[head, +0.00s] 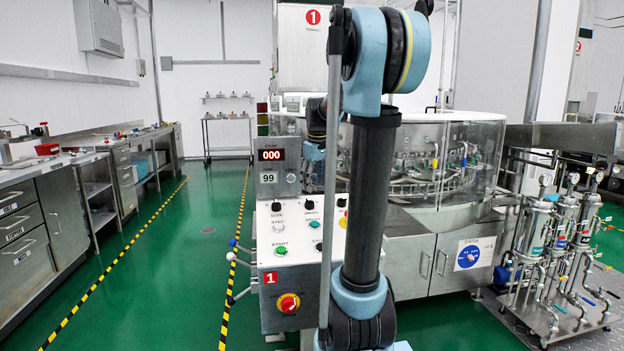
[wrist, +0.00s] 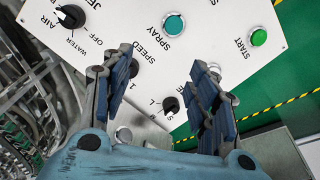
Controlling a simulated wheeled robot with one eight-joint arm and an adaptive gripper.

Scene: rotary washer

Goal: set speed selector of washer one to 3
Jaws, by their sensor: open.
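In the head view, the control panel (head: 292,228) of washer one has a white face with black knobs and coloured buttons. A red "1" plate (head: 270,277) is on its front. In the wrist view, the panel (wrist: 215,35) is turned around, with the word "SPEED" beside my left finger. The speed selector cannot be made out clearly; that finger covers the area by its label and a "1" mark. My gripper (wrist: 162,68) is open over the panel, with nothing visible held between its fingers. A black knob (wrist: 171,104) shows between the fingers, its label partly hidden.
The wrist view shows a WATER/AIR knob (wrist: 70,16), a teal button (wrist: 174,24) and a green START button (wrist: 259,38) around the fingers. In the head view, a red emergency knob (head: 288,303) is low on the box. Green floor is clear to the left.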

